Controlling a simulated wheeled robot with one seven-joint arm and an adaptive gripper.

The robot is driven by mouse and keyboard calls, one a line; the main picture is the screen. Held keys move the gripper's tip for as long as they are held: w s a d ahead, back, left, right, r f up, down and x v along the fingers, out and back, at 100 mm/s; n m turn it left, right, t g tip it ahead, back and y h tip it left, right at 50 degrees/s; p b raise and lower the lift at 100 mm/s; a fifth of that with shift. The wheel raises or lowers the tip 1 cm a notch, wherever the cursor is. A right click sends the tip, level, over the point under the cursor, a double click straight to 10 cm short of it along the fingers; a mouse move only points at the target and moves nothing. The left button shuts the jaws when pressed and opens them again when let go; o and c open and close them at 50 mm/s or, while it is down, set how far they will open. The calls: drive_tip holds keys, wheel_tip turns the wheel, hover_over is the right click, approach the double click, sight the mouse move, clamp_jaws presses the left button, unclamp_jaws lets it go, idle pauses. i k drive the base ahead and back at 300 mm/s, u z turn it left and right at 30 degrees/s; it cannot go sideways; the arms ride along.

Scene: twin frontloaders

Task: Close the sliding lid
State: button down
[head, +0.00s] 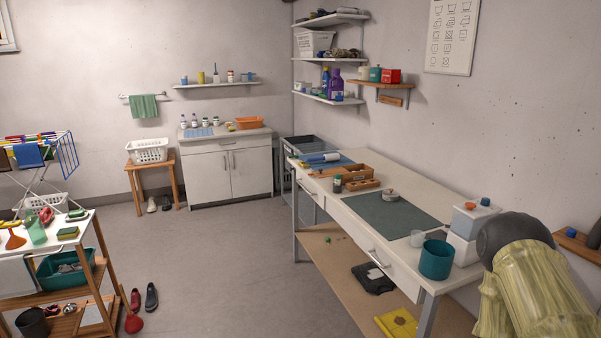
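No sliding lid can be made out for certain. On the long white workbench (427,198) at the right stands a low wooden box (352,171), too small here to tell whether it has a lid. A smaller wooden piece (363,184) lies just in front of it. A white box (469,221) with an orange and a blue item on top stands at the near right end of the bench. My gripper is out of view; a large pale yellow-green part with a dark rounded end, which looks like my arm, fills the lower right corner.
A teal cup (436,260) stands at the bench's near corner, beside a dark green mat (388,211). A wooden rack with a teal tub (72,269) stands at the left, with shoes (151,297) on the floor nearby. The grey floor (225,255) between rack and bench is mostly clear.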

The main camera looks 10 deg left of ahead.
sight(321, 174)
drive_tip(key=u, duration=0.8)
drive_tip(key=i, duration=0.8)
drive_tip(key=u, duration=1.05)
drive_tip(key=i, duration=1.5)
drive_tip(key=z, duration=0.8)
drive_tip(key=i, duration=0.85)
drive_tip(key=z, duration=0.65)
